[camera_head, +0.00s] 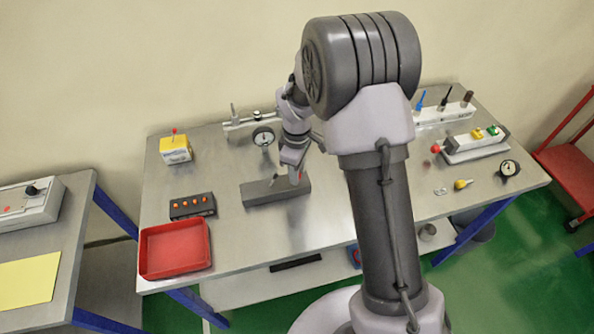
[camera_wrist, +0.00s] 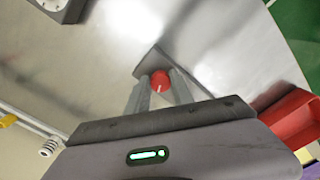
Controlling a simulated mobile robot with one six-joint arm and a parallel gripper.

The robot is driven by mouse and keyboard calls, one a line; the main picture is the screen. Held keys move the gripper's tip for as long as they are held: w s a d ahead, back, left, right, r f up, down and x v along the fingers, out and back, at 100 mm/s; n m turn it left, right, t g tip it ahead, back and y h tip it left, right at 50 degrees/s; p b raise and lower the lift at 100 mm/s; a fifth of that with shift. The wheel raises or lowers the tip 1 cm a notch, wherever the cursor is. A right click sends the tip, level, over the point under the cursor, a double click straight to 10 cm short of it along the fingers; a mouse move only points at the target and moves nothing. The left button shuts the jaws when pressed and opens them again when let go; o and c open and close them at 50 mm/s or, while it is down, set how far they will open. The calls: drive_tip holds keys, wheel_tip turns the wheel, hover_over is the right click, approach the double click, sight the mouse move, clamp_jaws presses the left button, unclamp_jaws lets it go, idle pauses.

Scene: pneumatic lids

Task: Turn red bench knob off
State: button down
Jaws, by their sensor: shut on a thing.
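The red bench knob (camera_wrist: 160,79) sits on one end of a dark grey block (camera_head: 262,193) on the metal workbench. It lies between the two grey fingers of my gripper (camera_wrist: 162,87) in the wrist view. A short pale mark shows on the knob's face. In the head view my gripper (camera_head: 294,172) reaches down to the right end of the block, and only a bit of red shows there. My gripper is shut on the knob. The fingers hide the knob's sides.
A red tray (camera_head: 148,265) and a black box with orange buttons (camera_head: 192,206) stand left of the block. A yellow box (camera_head: 175,150) stands behind them. A pressure gauge (camera_head: 263,137) is at the back. My arm hides the bench's middle right.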

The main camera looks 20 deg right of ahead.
drive_tip(key=m, duration=0.3)
drive_tip(key=shift+m, duration=0.4)
drive_tip(key=m+b, duration=0.1)
drive_tip(key=m, duration=0.2)
drive_tip(key=shift+a+m, duration=0.1)
drive_tip(key=shift+m, duration=0.2)
drive_tip(key=m, duration=0.3)
drive_tip(key=shift+b, duration=0.35)
drive_tip(key=shift+a+m+b, duration=0.1)
drive_tip(key=shift+m+b, duration=0.25)
drive_tip(key=shift+m, duration=1.45)
drive_tip(key=c, duration=1.1)
unclamp_jaws()
